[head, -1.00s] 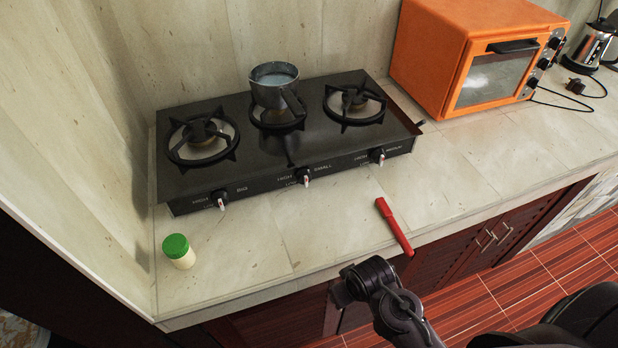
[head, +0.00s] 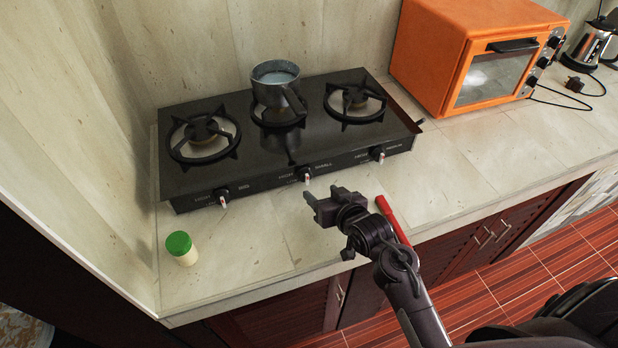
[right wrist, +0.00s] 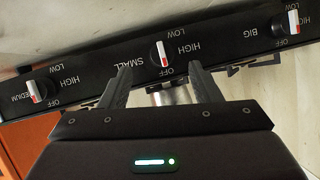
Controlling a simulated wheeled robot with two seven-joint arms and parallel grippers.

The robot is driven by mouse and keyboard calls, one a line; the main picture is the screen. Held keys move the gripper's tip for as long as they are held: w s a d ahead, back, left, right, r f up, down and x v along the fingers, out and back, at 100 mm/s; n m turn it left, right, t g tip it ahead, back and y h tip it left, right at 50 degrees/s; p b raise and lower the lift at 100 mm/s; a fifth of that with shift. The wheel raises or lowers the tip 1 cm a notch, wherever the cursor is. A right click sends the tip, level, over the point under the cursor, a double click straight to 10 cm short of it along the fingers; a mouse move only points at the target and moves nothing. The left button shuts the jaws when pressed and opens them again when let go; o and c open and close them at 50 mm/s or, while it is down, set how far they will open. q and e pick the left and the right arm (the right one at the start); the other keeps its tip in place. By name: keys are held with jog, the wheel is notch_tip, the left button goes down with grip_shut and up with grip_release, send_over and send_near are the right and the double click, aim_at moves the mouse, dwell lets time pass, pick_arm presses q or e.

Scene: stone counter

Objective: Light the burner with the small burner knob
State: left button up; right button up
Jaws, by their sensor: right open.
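The black stove (head: 290,140) stands against the wall with three burners and three front knobs. The small burner knob (head: 306,173) is the middle one; in the right wrist view it (right wrist: 161,55) sits between the labels, its red end by OFF. No flame shows at the middle burner (head: 278,116), which carries a grey pot (head: 275,90). My right gripper (head: 316,207) is open and empty, in front of and below the small knob, apart from it. In the right wrist view its fingers (right wrist: 162,86) are spread to either side of the knob's line. My left gripper is not in view.
The big knob (head: 221,196) and medium knob (head: 377,153) flank the small one. A red marker-like stick (head: 391,215) lies by my right wrist. A green-lidded jar (head: 181,249) stands at front left. An orange oven (head: 470,60) stands at back right.

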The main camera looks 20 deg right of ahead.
aim_at(309, 179)
jog(key=shift+w+r+t, duration=0.2)
jog(key=shift+w+t, duration=0.1)
jog(key=shift+w, duration=0.45)
jog(key=p+x, duration=0.1)
jog(key=x, duration=0.6)
jog(key=shift+s, duration=0.1)
jog(key=shift+f, duration=0.1)
jog(key=c, duration=1)
